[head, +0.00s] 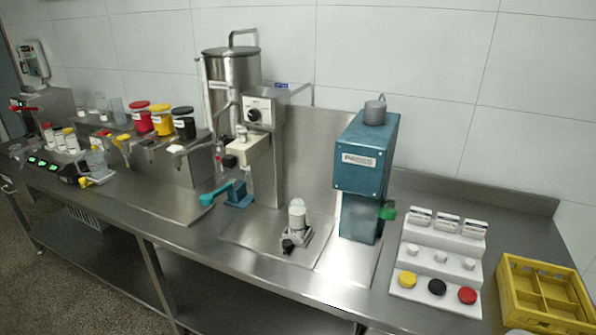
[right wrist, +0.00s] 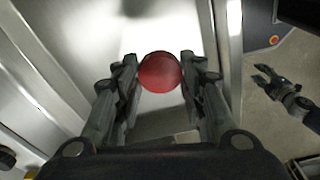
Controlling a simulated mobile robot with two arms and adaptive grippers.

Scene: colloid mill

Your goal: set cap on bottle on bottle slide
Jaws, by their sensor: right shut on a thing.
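The bottle (head: 297,215) stands upright on the bottle slide (head: 291,243), a small metal carriage with a black knob in front of the mill. Its top looks pale, with no coloured cap on it. My right gripper (right wrist: 160,72) is shut on a round red cap (right wrist: 160,73), held between its two fingertips; neither shows in the head view. My left gripper (right wrist: 258,75) shows at the right of the right wrist view, fingers apart and empty. Yellow (head: 407,279), black (head: 437,287) and red (head: 467,295) caps rest on the white stepped rack (head: 420,298).
A blue press (head: 366,160) stands right of the slide, with the mill column (head: 266,150) behind it on the left. A yellow crate (head: 513,290) sits at the right end. Jars and bottles crowd the left. Bare steel counter (head: 330,280) lies in front of the press.

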